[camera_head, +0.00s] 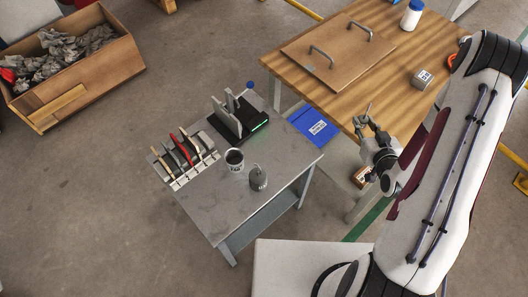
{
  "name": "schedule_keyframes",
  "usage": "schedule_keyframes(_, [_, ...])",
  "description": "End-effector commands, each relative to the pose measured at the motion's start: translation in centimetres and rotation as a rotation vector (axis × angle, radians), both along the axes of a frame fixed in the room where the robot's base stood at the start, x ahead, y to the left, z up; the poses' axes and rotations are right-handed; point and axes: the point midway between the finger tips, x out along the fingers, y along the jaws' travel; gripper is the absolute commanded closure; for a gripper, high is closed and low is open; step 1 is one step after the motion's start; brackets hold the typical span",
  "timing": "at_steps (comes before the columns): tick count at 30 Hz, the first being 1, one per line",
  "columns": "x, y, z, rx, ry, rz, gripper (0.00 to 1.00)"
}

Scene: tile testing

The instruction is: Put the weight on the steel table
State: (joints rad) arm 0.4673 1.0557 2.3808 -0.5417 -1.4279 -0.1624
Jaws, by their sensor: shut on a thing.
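The steel table (207,209) is the grey metal-topped table at the centre. A dark grey, rounded piece with a thin loop on top, which looks like a weight (258,179), stands upright near its right front edge. My gripper (364,121) is over the left front edge of the wooden table, right of and apart from the steel table. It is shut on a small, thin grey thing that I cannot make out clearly. A small grey labelled block (422,79) sits on the wooden table, apart from my gripper.
A cup (235,159), a rack of tools (183,159) and a black device (238,122) stand on the steel table. Its front left top is clear. The wooden table (398,72) holds a handled board (335,59) and a white bottle (411,15). A blue bin (313,127) is between the tables.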

Motion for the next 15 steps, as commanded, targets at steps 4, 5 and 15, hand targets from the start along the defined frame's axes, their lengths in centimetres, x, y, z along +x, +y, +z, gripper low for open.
schedule_keyframes(4, [0.3, 4.9, -2.0, 0.001, 0.000, 0.113, 1.00])
schedule_keyframes(5, [0.3, 5.8, -2.4, 0.001, 0.000, 0.137, 1.00])
schedule_keyframes(15, [-0.5, 15.2, -5.7, 0.000, -0.001, 0.397, 1.00])
